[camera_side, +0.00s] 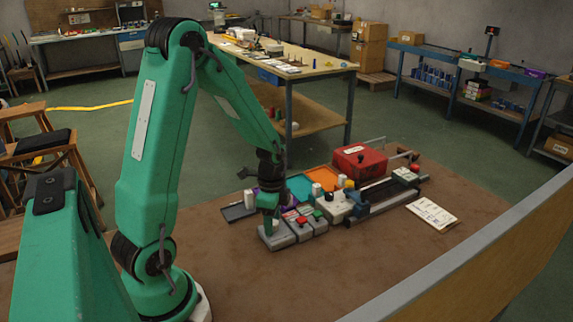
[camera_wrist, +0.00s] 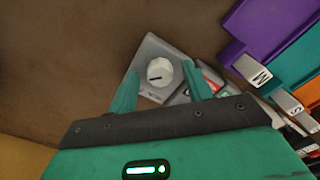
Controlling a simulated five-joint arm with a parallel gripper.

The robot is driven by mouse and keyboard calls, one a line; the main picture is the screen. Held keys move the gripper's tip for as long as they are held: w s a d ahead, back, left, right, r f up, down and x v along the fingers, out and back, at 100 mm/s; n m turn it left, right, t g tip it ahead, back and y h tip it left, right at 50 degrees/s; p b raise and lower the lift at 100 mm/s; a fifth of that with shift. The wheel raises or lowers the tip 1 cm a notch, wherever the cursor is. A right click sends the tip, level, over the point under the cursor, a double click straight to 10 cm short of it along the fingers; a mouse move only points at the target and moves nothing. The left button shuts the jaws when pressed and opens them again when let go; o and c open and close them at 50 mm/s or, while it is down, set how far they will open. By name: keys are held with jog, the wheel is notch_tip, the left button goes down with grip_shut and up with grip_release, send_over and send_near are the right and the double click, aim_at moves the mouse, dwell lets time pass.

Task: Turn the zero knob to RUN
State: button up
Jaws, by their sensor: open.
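The zero knob (camera_wrist: 159,72) is a round white dial with a dark pointer line, seen in the wrist view on top of a grey box (camera_wrist: 150,50). My gripper (camera_wrist: 160,80) is open, with its two green fingers on either side of the knob in that view. I cannot tell whether they touch it. In the side view my gripper (camera_side: 268,212) points down over the grey box (camera_side: 277,238) at the near left end of the row of devices, and it hides the knob. The RUN mark is too small to read.
Boxes with red (camera_side: 302,222) and green buttons stand right beside the knob box. Purple, teal (camera_side: 300,188) and orange trays, a red case (camera_side: 359,161) and a rail device lie behind and to the right. A paper card (camera_side: 432,213) lies at right. The brown mat in front is clear.

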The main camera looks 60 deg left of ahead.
jog(key=c, duration=1)
jog(key=shift+o, duration=0.2)
jog(key=shift+n, duration=0.4)
jog(key=n, duration=0.3)
jog(key=shift+n, duration=0.3)
jog(key=n, duration=0.4)
jog(key=shift+n, duration=0.3)
jog(key=n, duration=0.8)
jog(key=shift+r+n, duration=0.1)
jog(key=shift+n, duration=0.3)
